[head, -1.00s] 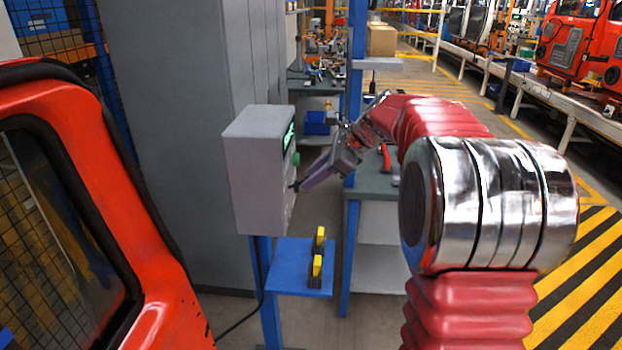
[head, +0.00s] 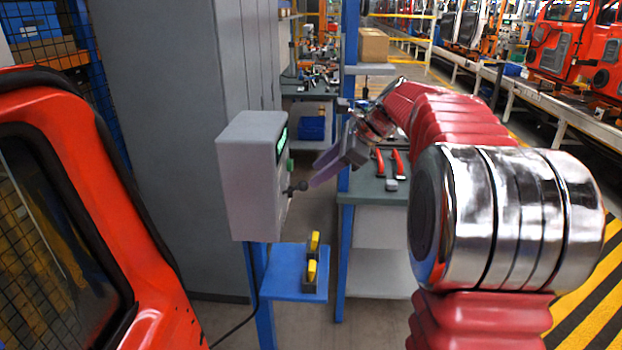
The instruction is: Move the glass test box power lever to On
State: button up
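The grey glass test box (head: 245,185) stands on a blue post left of the picture's middle, with a lit green display (head: 282,142) on its right-hand face. The power lever (head: 298,188) sticks out of that face, low down, as a dark rod with a round knob. The lever's On and Off marks cannot be read from here.
A blue shelf (head: 290,288) with yellow-and-black items (head: 312,262) sits below the box. A red door (head: 150,290) fills the left foreground, and a grey cabinet (head: 165,120) stands behind. A workbench (head: 365,195) with red-handled tools stands beyond my gripper.

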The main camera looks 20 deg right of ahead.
jog(key=v, duration=0.7)
jog(key=shift+s+d+r, duration=0.15)
jog(key=shift+d+r, duration=0.05)
jog(key=shift+r, duration=0.1)
jog(key=s+f+n+g+h, duration=0.1)
jog(key=s+f+n+h, duration=0.2)
jog(key=s+f+n, duration=0.45)
jog(key=s+a+f+n+h, duration=0.1)
jog(key=s+a+f+n, duration=0.3)
jog(key=s+a+n, duration=0.4)
jog(key=s+a+f+n+h, duration=0.1)
jog(key=s+a+f+n, duration=0.3)
jog(key=s+a+n, duration=0.4)
jog(key=shift+s+a, duration=1.15)
jog(key=shift+s, duration=0.85)
